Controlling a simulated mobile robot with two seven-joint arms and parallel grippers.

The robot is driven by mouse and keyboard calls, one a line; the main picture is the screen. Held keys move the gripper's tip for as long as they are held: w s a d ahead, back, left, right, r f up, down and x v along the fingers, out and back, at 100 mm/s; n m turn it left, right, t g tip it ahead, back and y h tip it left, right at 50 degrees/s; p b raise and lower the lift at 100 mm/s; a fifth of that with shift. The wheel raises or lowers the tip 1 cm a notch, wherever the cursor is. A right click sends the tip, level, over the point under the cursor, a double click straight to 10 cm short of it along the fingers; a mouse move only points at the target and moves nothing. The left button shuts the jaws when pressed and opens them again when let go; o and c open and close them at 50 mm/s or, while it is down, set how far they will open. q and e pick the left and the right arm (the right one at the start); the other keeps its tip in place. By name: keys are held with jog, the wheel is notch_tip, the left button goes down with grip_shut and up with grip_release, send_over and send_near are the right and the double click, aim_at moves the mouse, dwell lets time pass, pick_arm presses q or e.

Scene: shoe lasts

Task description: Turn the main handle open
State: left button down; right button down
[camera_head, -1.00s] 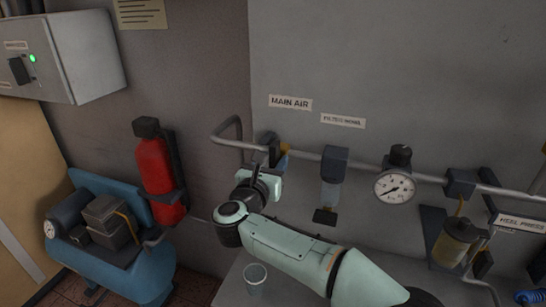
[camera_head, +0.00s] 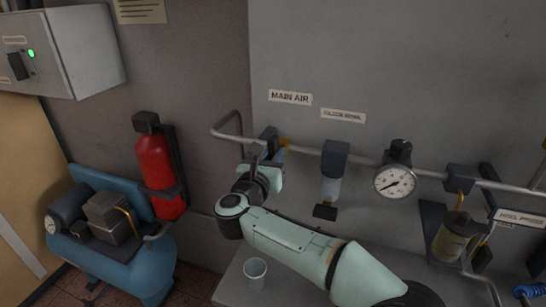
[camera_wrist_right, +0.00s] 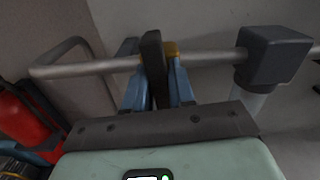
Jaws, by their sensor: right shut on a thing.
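The main handle, a dark flat lever, shows in the wrist view (camera_wrist_right: 154,62) between the two blue fingers of my right gripper (camera_wrist_right: 153,88). In the head view the handle (camera_head: 268,140) is on the pipe below the "MAIN AIR" label (camera_head: 290,97), partly hidden by my gripper. My right gripper (camera_head: 267,158) is shut on the lever, reaching up from below. My left gripper is not in view.
The grey pipe (camera_head: 310,159) runs along the wall. Right of the handle hang a filter bowl (camera_head: 331,189) and a gauge (camera_head: 395,181). A clear cup (camera_head: 255,273) stands on the ledge below my arm. A red extinguisher (camera_head: 158,175) and blue compressor (camera_head: 110,245) are left.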

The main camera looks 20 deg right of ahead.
jog(key=n, duration=0.7)
jog(key=shift+n, duration=0.4)
jog(key=n+p, duration=0.1)
jog(key=n, duration=0.3)
jog(key=shift+w+a+n, duration=0.1)
jog(key=shift+n, duration=0.2)
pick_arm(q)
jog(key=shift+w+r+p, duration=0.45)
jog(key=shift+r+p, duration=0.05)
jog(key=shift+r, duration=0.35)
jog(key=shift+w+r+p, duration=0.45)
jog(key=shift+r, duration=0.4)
pick_arm(e)
jog(key=shift+f+n, duration=0.1)
jog(key=shift+n, duration=2.1)
jog(key=c, duration=1)
grip_release()
jog(key=shift+c, duration=0.2)
